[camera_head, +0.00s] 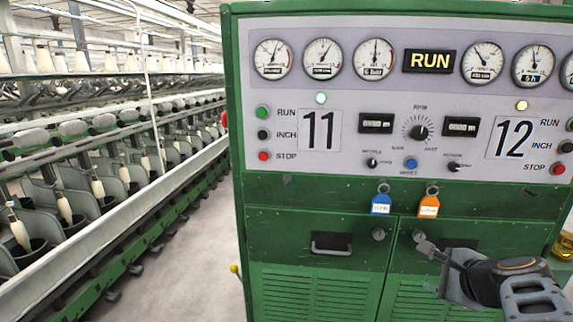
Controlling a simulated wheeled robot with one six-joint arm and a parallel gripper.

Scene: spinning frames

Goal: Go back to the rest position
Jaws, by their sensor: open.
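My gripper (430,248) is at the lower right, in front of the right door of the green control cabinet (315,225). Its dark fingers point left and up, just below an orange tag (429,206). The jaws are open and I see nothing between them. My gripper covers most of the right door's handle. I cannot tell whether the fingers touch the door.
The panel has several gauges, a lit RUN sign (430,61), plates 11 (320,130) and 12 (514,138), buttons and a dial (419,132). A blue tag (381,204) hangs beside the orange one. Spinning frames (110,180) line the left; the floor (190,260) between is clear.

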